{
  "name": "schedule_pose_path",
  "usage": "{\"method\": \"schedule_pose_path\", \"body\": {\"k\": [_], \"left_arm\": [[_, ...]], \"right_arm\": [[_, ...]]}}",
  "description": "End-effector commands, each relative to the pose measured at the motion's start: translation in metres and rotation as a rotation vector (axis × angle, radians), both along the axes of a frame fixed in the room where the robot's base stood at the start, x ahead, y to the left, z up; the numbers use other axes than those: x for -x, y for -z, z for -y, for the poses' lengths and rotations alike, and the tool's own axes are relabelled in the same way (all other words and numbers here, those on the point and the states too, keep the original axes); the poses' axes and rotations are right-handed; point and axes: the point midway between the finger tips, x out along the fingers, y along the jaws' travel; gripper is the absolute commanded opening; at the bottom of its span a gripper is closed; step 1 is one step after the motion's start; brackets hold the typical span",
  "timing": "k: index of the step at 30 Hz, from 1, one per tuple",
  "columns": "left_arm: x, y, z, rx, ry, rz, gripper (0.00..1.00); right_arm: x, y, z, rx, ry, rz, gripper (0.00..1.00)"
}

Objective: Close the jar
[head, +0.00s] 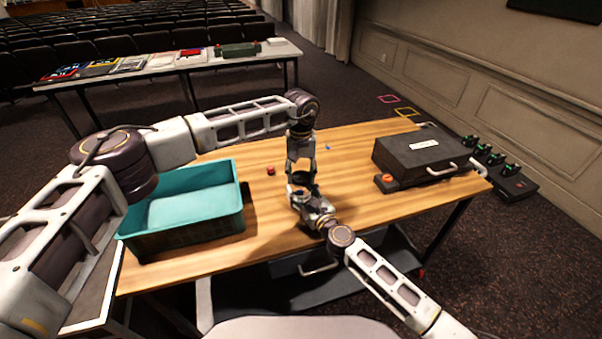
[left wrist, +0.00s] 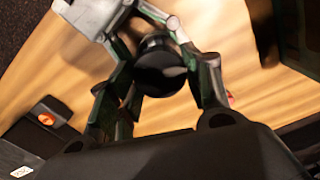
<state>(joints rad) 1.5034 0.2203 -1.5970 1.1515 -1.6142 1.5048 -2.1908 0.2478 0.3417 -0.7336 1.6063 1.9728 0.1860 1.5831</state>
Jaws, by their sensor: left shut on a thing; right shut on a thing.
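A dark round lid (left wrist: 160,76) sits between the fingers of my left gripper (left wrist: 157,90), which is shut on it. In the head view my left gripper (head: 301,170) points down from above over the table's middle. My right gripper (head: 302,194) comes in from the front, just below it, shut on the jar. The jar is small and mostly hidden by both grippers. In the left wrist view a dark rim shows right behind the lid; I cannot tell whether lid and jar touch.
A teal bin (head: 241,218) stands on the wooden table (head: 350,205) at left. A black case (head: 412,150) with a handle and a box with an orange button (head: 388,182) stand at right. A small red object (head: 270,171) lies left of the grippers.

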Motion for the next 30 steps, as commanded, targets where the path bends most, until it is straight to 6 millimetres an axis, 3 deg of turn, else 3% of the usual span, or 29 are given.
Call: {"method": "schedule_pose_path", "body": {"k": [21,30], "left_arm": [[-0.0010,-0.0007,0.0000,0.000,0.572,0.004,0.42],[-0.0010,-0.0007,0.0000,-0.001,0.645,0.004,0.42]], "right_arm": [[0.0005,0.0019,0.0003,0.001,0.000,-0.003,0.00],[0.0006,0.0019,0.0002,0.001,0.000,-0.003,0.00]]}}
